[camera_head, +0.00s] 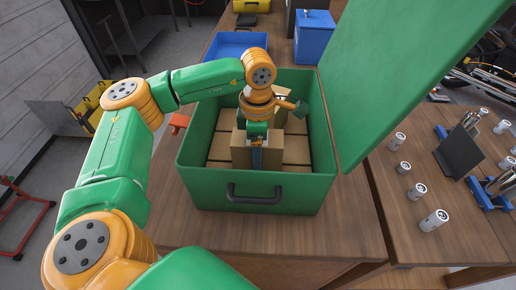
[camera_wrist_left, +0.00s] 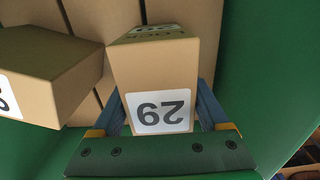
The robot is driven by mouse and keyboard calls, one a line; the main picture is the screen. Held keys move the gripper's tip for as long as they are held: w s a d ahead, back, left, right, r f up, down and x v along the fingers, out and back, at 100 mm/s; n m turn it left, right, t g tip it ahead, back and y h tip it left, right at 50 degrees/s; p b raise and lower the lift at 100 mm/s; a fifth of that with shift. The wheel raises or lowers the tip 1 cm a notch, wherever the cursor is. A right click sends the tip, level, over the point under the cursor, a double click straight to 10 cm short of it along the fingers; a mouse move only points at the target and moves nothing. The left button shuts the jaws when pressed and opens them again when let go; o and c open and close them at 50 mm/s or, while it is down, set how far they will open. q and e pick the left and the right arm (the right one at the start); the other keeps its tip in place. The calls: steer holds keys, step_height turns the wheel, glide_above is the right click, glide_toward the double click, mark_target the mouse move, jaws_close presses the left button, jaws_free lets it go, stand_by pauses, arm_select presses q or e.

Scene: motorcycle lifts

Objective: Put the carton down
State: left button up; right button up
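A brown carton (camera_head: 241,150) with a white "29" label is inside the open green case (camera_head: 196,140). In the left wrist view the carton (camera_wrist_left: 158,66) stands between the blue fingers of my left gripper (camera_wrist_left: 163,108), which appear to touch both its sides. In the head view my left gripper (camera_head: 257,157) reaches down into the case, partly hiding the carton. I cannot tell whether the carton's underside touches the layer below. A second carton (camera_wrist_left: 48,68) with a partly cut-off label is beside it. My right gripper is in neither view.
Flat brown surfaces with narrow gaps (camera_head: 297,150) line the case bottom. The raised green lid (camera_head: 400,75) stands at the right. A blue tray (camera_head: 236,45) and blue box (camera_head: 314,38) lie behind. Silver cylinders (camera_head: 434,220) stand on the right bench.

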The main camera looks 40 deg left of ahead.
arm_select(q)
steer(key=shift+o, duration=1.1)
steer(key=shift+r+p, duration=0.3)
steer(key=shift+r+b, duration=0.3)
steer(key=shift+b, duration=0.1)
step_height(320, 180, up, 6)
steer(key=shift+r+b, duration=0.1)
steer(key=shift+b, duration=0.55)
step_height(320, 180, up, 5)
steer(key=shift+r+p, duration=0.1)
steer(key=shift+p, duration=0.75)
steer(key=shift+f, duration=0.2)
